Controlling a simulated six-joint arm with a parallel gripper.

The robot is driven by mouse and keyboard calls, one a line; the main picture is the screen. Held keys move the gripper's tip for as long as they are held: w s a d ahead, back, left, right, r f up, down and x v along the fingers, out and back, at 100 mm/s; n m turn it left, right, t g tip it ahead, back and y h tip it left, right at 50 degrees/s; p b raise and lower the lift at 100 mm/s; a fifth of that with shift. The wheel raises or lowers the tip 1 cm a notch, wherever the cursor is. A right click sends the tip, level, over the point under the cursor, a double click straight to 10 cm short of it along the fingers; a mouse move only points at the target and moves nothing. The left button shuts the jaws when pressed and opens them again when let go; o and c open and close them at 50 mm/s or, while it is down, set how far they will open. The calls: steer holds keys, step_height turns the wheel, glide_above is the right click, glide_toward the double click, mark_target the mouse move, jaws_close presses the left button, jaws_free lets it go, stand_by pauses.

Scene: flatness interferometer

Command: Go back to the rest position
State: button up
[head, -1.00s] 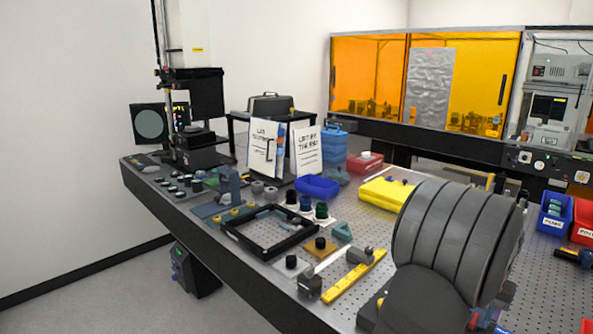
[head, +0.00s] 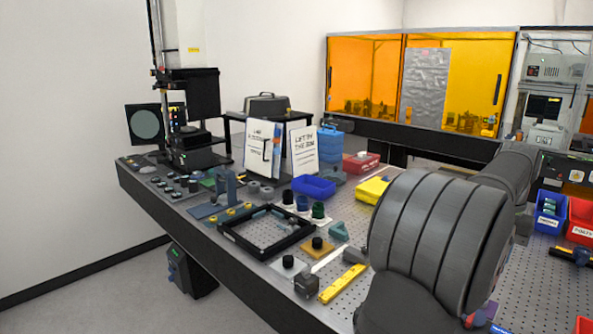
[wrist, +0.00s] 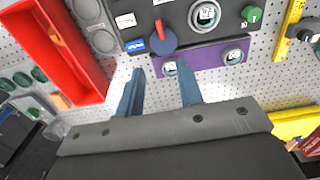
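My gripper (wrist: 160,70) shows in the wrist view over the perforated metal table top (wrist: 275,62). Its two blue-grey fingers stand apart, with nothing between them. In front of the fingertips, in the picture, lie a purple block (wrist: 205,57) with round fittings and a dark panel (wrist: 170,14) with dials and a red-handled knob. In the head view my large grey arm links fill the right front, and the gripper cannot be made out there.
A red bin (wrist: 58,52) lies left of the fingers in the wrist view. In the head view a black frame (head: 233,239), a blue tray (head: 314,187) and a yellow bar (head: 343,284) lie left of my arm. Blue (head: 549,212) and red (head: 582,221) bins stand at right.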

step_height(320, 180, down, 16)
steer(key=shift+f, duration=0.25)
steer(key=n, duration=0.5)
steer(key=shift+r, duration=0.1)
steer(key=shift+n, duration=2.6)
